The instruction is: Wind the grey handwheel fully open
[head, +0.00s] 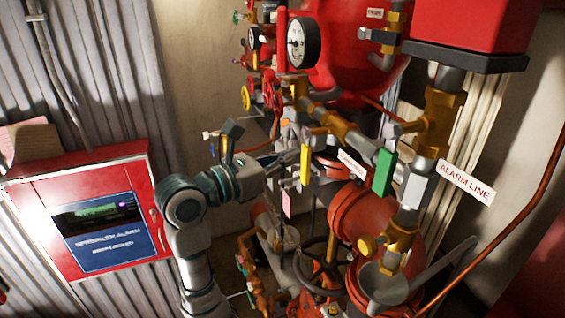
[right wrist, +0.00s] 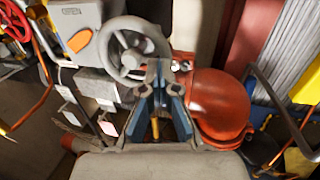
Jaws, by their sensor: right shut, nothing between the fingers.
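The grey handwheel (right wrist: 132,48), a round rim with spokes and a hub, shows at the upper middle of the right wrist view. My right gripper (right wrist: 158,68) is shut and empty, its fingertips overlapping the wheel's lower right rim in that view; I cannot tell whether they touch it. In the head view my right gripper (head: 297,157) reaches right among the valves, its tips partly hidden near a yellow tag. A dark spoked handwheel (head: 318,268) shows lower down there; I cannot tell if it is the same wheel. My left gripper is not in view.
A red pipe body (right wrist: 218,105) lies right of the fingers in the right wrist view. The head view shows a pressure gauge (head: 303,42), a green handle (head: 384,172), an alarm line sign (head: 466,182) and a red alarm cabinet (head: 98,212). Pipework crowds the right side.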

